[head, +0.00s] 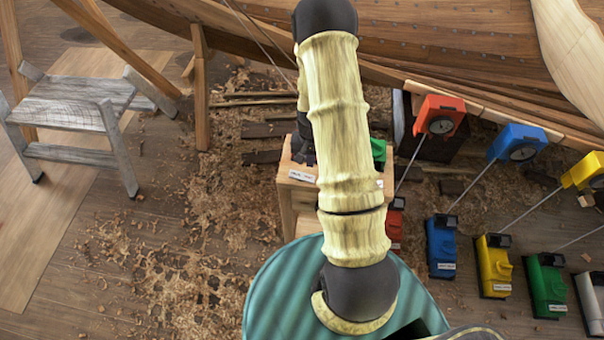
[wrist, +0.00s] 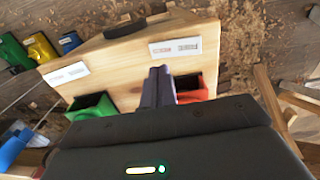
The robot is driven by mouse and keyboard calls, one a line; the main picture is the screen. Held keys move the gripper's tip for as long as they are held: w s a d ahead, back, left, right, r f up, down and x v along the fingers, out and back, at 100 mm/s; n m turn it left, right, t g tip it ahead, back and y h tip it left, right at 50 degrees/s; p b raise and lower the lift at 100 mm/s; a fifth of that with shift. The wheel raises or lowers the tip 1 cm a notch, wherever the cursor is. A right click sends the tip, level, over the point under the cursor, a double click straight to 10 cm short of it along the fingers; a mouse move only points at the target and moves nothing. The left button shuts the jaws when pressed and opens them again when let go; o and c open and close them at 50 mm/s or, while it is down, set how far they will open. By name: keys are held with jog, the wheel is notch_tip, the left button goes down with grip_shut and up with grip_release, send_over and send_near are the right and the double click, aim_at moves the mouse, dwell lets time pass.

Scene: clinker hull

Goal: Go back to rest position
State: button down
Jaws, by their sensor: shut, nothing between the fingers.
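My gripper (wrist: 159,86) is shut and empty in the wrist view, its dark fingers together. The fingers appear over a pale wooden stand (wrist: 128,62) that carries two white labels. My arm runs down the middle of the head view and hides most of the gripper and much of the stand (head: 289,191). In the wrist view a green holder (wrist: 92,108) is left of the fingers, and a red holder (wrist: 193,91) is to their right. A dark rounded piece (wrist: 125,28) is at the stand's far edge.
To the right in the head view, red (head: 440,116), blue (head: 517,142) and yellow (head: 583,171) gauge heads have rods leading toward coloured blocks on the floor. A grey step stool (head: 75,105) stands left. The planked hull (head: 430,40) spans the top. Shavings cover the floor between.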

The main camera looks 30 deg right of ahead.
jog(key=shift+a+r, duration=0.1)
jog(key=s+a+r+n+t, duration=0.1)
jog(key=s+a+r+n, duration=0.1)
jog(key=a+r, duration=0.35)
jog(key=s+a+r+n, duration=0.1)
jog(key=a+r, duration=0.1)
jog(key=r, duration=0.7)
jog(key=s+a+r+n+t, duration=0.1)
jog(key=s+a+r+n, duration=0.2)
jog(key=s+r, duration=0.6)
jog(key=shift+s+a+n+t, duration=0.3)
jog(key=shift+a+n, duration=0.1)
jog(key=shift+a, duration=0.75)
jog(key=shift+w, duration=0.15)
jog(key=shift+d+f, duration=0.1)
